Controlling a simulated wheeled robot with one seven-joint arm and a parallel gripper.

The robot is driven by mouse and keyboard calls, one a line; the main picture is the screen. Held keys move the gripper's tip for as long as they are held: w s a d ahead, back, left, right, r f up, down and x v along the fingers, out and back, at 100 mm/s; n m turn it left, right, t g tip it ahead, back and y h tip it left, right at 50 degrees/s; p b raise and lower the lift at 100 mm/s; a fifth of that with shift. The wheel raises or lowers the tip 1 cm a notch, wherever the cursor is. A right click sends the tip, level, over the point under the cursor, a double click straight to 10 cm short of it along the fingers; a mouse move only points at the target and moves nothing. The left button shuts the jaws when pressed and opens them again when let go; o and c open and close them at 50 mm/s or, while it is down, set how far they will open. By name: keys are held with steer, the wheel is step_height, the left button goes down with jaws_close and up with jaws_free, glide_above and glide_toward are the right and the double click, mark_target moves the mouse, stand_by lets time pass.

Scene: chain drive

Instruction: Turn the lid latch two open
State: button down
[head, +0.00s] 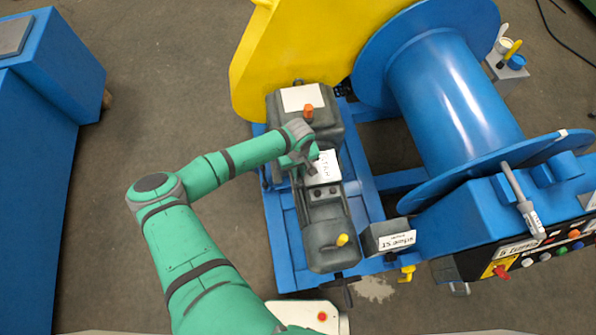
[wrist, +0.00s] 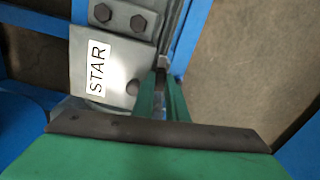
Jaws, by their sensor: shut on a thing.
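My gripper (head: 309,166) is at the middle of the long dark grey machine housing (head: 325,228), beside a white label. In the wrist view my green fingers (wrist: 162,88) are close together at the edge of the grey casing, to the right of the "STAR" label (wrist: 98,67). They are shut on a narrow dark grey part (wrist: 161,77), which appears to be lid latch two. The fingers hide most of it, so its turn angle cannot be told.
An orange knob (head: 308,111) stands on the housing above my gripper, and a yellow knob (head: 342,240) below. A yellow guard (head: 285,45) rises behind. A blue drum (head: 450,95) is at the right. Open floor (head: 150,90) lies left.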

steer(key=shift+m, duration=0.8)
steer(key=c, duration=1.8)
jaws_free()
steer(key=shift+o, duration=0.2)
step_height(320, 180, up, 11)
steer(key=shift+f, duration=0.1)
